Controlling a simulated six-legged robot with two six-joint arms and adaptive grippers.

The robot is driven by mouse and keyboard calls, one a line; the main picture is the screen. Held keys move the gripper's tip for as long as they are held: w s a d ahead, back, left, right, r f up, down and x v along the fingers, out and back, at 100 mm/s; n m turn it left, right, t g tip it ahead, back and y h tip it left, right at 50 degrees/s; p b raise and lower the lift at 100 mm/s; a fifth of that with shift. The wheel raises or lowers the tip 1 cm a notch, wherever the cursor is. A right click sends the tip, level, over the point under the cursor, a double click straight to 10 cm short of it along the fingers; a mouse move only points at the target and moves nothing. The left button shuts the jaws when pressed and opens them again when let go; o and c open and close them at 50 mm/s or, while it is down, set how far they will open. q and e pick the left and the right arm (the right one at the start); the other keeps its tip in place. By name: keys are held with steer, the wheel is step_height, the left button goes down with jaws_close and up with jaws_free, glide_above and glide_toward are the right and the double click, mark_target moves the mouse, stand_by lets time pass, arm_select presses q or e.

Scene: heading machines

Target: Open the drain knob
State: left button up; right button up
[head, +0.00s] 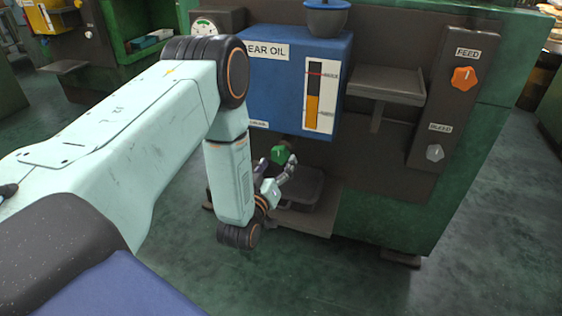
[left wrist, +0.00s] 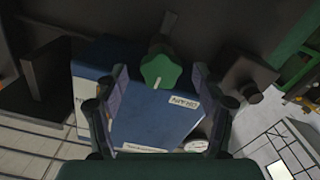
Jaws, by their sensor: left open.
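The green drain knob (head: 280,154) sits under the blue gear oil tank (head: 272,80) on the machine's front. In the left wrist view the knob (left wrist: 160,71) shows a white mark on its face, with a drain label (left wrist: 186,103) on the tank beside it. My left gripper (head: 276,170) is open at the knob. In the left wrist view its two fingers (left wrist: 160,80) stand on either side of the knob, with a visible gap on each side. Whether the knob lies fully between the fingertips in depth, I cannot tell. My right gripper does not show.
A dark tray (head: 297,188) lies below the knob, close to my gripper. A grey shelf (head: 387,84) juts out at the right of the tank. An orange feed knob (head: 464,77) and a grey knob (head: 435,153) are on the right panel. The floor in front is clear.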

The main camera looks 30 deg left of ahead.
mark_target(279, 159)
arm_select(q)
steer(key=shift+b+x, duration=0.5)
steer(key=shift+x, duration=1.4)
steer(key=shift+s+a, duration=0.1)
steer(key=shift+c, duration=0.5)
steer(key=c, duration=1.1)
